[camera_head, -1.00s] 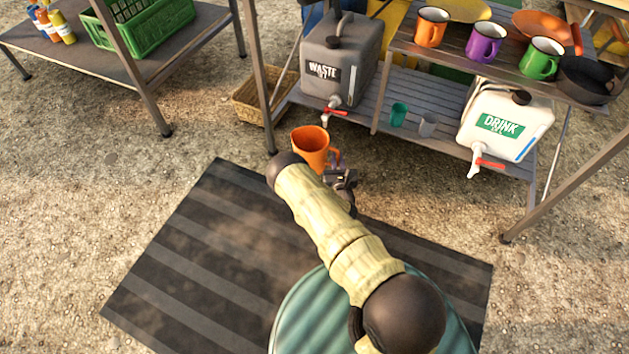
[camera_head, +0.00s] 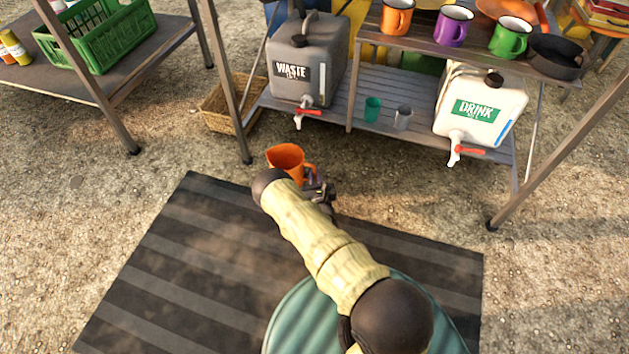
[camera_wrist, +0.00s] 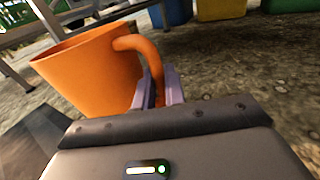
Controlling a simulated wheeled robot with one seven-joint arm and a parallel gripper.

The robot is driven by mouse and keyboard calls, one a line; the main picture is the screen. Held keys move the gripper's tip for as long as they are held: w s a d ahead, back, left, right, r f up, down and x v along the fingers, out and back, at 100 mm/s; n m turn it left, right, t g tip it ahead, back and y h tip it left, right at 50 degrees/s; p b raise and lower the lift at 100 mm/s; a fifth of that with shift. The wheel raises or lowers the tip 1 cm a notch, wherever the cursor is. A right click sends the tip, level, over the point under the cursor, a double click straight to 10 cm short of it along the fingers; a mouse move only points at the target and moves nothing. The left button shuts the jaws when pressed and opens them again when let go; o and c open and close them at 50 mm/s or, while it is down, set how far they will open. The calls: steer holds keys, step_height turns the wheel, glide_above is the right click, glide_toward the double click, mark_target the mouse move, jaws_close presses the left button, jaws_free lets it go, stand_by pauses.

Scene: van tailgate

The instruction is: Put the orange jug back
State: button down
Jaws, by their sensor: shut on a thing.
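The orange jug (camera_head: 286,157) is held upright or nearly so in front of the shelf in the head view. In the wrist view the jug (camera_wrist: 92,72) fills the left, its handle between the two purple fingers. My gripper (camera_head: 312,184) is shut on the handle; its fingers also show in the wrist view (camera_wrist: 158,88). My arm hides part of the jug's lower side in the head view. The jug appears to be above the ground near the dark mat's far edge; its exact height I cannot tell.
A grey WASTE container (camera_head: 302,62) and a white DRINK container (camera_head: 478,108) stand on the lower shelf (camera_head: 335,118), with small cups between. Mugs stand on the upper shelf. A wicker basket (camera_head: 218,112) sits left of it. A green crate (camera_head: 104,36) is on the left table. The striped mat (camera_head: 170,255) is bare at left.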

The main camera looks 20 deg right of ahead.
step_height(320, 180, down, 2)
steer(key=shift+f+b, duration=0.2)
steer(key=shift+b, duration=0.35)
steer(key=shift+r, duration=0.1)
steer(key=c, duration=1.5)
jaws_free()
steer(key=shift+o, duration=0.2)
